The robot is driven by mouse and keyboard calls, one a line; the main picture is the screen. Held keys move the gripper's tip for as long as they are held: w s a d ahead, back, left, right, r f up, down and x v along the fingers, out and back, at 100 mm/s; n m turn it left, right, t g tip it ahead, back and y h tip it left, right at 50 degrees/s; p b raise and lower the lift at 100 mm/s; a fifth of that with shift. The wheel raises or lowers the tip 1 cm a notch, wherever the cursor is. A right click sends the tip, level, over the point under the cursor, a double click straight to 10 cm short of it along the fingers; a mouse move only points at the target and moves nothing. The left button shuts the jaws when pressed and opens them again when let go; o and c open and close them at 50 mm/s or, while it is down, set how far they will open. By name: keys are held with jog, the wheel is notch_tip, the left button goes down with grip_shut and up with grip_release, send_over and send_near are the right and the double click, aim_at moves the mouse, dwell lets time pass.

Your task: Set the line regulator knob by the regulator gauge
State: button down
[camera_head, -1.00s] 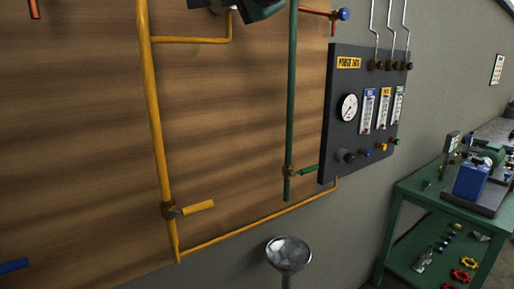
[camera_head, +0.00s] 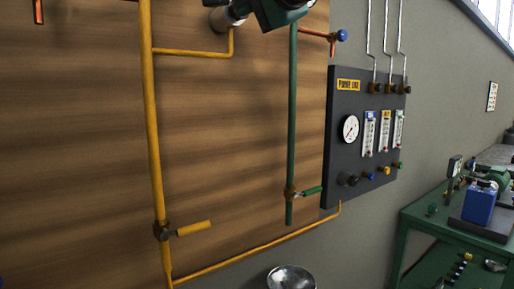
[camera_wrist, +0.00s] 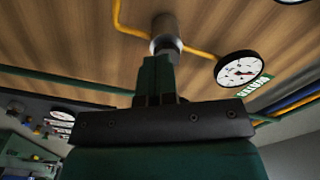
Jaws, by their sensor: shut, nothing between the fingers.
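A metal cylindrical knob (camera_wrist: 165,27) on the yellow pipe stands just beyond my gripper (camera_wrist: 157,58) in the wrist view. It also shows at the top of the head view (camera_head: 224,17), beside the dark green end of my arm. My gripper's green fingers are shut together and hold nothing. Their tips are in front of the knob, overlapping its lower edge in the picture; I cannot tell if they touch. A round white gauge (camera_wrist: 240,68) with a red needle is right of the knob in the wrist view. Its needle points right; its numbers are too small to read.
A dark purge gas panel (camera_head: 339,98) with its own gauge (camera_head: 349,128) and several small knobs is on the wall at right. A yellow pipe (camera_head: 153,120) and a green pipe (camera_head: 292,110) run down the wooden board. A green bench (camera_head: 425,222) stands at right.

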jog(key=shift+r, duration=0.15)
jog(key=w+a+r+m+p, duration=0.1)
jog(key=m+p, duration=0.1)
jog(key=p, duration=0.1)
jog(key=w+a+m+p, duration=0.1)
jog(key=m+p, duration=0.1)
jog(key=p, duration=0.1)
jog(key=w+a+r+m+p, duration=0.1)
jog(key=w+m+p, duration=0.1)
jog(key=p, duration=0.2)
jog(key=shift+w+r, duration=0.1)
jog(key=shift+r, duration=0.2)
dwell(0.3)
jog(key=shift+w+d+b, duration=0.15)
jog(key=shift+d+b, duration=0.15)
jog(key=shift+b, duration=0.05)
dwell(0.7)
jog(key=shift+f+b, duration=0.2)
jog(key=shift+b, duration=1.3)
jog(key=shift+a, duration=0.25)
